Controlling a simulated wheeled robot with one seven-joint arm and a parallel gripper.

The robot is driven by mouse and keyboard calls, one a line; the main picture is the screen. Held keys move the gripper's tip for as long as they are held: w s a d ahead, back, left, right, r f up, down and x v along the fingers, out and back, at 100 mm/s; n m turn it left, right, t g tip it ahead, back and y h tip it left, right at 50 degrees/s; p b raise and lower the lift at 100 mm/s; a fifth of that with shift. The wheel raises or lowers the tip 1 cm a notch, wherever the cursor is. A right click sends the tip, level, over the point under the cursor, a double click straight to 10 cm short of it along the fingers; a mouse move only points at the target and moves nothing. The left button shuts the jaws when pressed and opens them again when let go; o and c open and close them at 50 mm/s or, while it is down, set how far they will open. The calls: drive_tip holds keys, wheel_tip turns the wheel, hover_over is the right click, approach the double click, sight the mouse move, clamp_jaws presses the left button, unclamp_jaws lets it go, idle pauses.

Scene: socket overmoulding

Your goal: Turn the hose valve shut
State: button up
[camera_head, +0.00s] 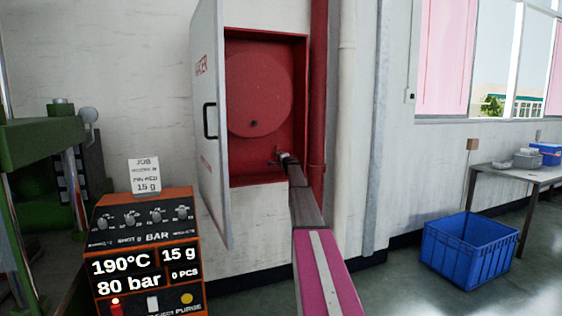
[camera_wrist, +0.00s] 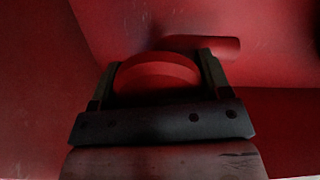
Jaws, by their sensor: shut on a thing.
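The hose valve shows in the wrist view as a round red handwheel (camera_wrist: 158,72) inside the red hose cabinet (camera_head: 300,90). My gripper (camera_wrist: 160,78) has one finger on each side of the wheel and is shut on it. In the head view, my gripper (camera_head: 285,158) reaches into the lower right of the cabinet, where it hides most of the valve. A small bit of pipework (camera_head: 272,160) shows just left of it. A red hose reel (camera_head: 259,93) fills the cabinet above. I cannot tell how far the valve is turned.
The white cabinet door (camera_head: 210,120) stands open on the left. A red standpipe (camera_head: 319,80) runs along the cabinet's right side. An orange control box (camera_head: 150,250) is at front left. A blue crate (camera_head: 466,252) stands on the floor by a table (camera_head: 515,176).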

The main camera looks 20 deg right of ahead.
drive_tip(key=shift+m, duration=1.1)
drive_tip(key=shift+f, duration=0.1)
drive_tip(key=o, duration=0.9)
drive_tip(key=shift+s, duration=0.1)
drive_tip(key=s, duration=1)
drive_tip(key=shift+s+d, duration=0.25)
drive_tip(key=shift+s, duration=0.1)
